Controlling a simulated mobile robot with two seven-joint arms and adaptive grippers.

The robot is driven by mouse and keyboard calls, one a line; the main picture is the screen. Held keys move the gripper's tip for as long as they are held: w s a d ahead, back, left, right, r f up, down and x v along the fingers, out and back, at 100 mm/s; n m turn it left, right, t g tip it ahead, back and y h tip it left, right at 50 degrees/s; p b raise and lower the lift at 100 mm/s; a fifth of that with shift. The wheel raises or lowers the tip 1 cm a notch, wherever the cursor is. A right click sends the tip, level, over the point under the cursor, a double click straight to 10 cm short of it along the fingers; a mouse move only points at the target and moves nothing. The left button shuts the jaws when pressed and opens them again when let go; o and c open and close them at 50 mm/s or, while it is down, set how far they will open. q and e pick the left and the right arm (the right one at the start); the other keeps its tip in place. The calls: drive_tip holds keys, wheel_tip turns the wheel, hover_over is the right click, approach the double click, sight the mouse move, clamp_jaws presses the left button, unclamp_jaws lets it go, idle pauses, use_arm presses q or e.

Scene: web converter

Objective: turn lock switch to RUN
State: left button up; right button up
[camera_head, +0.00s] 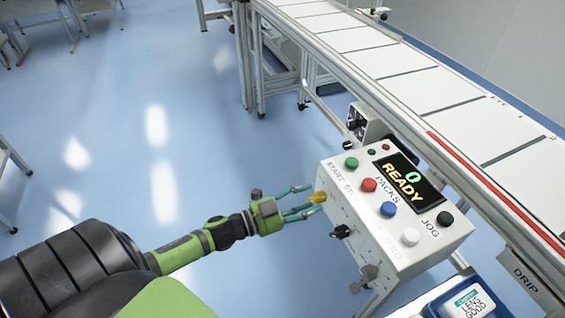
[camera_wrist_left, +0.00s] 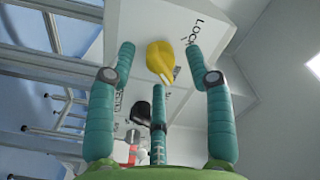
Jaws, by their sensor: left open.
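The lock switch is a yellow knob (camera_head: 319,197) on the left side face of the white control box (camera_head: 372,240). In the left wrist view the yellow knob (camera_wrist_left: 160,60) sits beside a label whose readable part is "LOC", with a pale pointer mark on its lower end. My left gripper (camera_head: 308,201) is open, its teal fingers pointing at the knob. In the wrist view two fingers are on either side of the knob and a third is below it. I cannot tell whether any finger touches it. My right gripper is not in view.
A black switch (camera_head: 341,231) sits beside the knob on the same face. A conveyor (camera_head: 400,75) runs behind the box. The blue floor at left is mostly clear.

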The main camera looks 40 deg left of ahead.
use_arm(q)
drive_tip(key=v, duration=0.9)
drive_tip(key=shift+s+a, duration=0.2)
drive_tip(key=shift+s, duration=0.1)
